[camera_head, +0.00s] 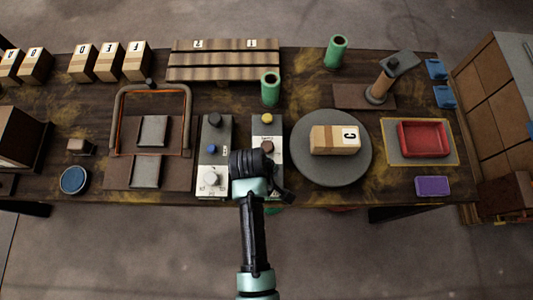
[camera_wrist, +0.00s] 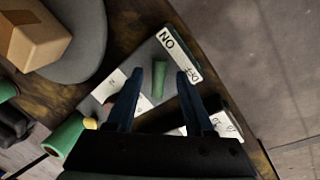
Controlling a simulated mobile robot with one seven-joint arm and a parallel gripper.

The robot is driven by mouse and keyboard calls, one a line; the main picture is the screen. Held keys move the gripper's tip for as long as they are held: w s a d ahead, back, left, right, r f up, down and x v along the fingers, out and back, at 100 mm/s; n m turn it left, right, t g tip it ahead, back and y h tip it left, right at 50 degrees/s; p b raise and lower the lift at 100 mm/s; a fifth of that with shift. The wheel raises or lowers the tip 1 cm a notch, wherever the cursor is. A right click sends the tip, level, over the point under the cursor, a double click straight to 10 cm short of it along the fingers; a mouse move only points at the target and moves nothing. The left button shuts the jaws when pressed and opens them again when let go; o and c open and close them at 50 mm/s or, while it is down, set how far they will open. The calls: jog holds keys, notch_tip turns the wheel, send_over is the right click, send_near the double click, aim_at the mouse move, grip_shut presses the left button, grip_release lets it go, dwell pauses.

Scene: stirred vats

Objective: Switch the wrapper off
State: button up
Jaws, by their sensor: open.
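My gripper (camera_wrist: 158,82) is open in the wrist view, its two dark blue fingers apart. A short green lever (camera_wrist: 159,78) stands between the fingertips on a grey panel (camera_wrist: 140,60), with a visible gap on each side. In the head view the panel (camera_head: 257,130) is partly hidden under my wrist, and the lever is hidden. A grey turntable (camera_head: 304,172), perhaps part of the wrapper, carries a box marked C (camera_head: 334,139) right of the panel.
The panel also has a yellow button (camera_head: 266,118). A second panel (camera_head: 209,165) with a white knob (camera_head: 211,178) stands to the left. A green cylinder (camera_head: 270,90) stands just behind the panel. A red tray (camera_head: 423,138) lies right of the turntable.

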jog(key=shift+w+f, duration=0.1)
jog(key=shift+f, duration=0.1)
grip_shut()
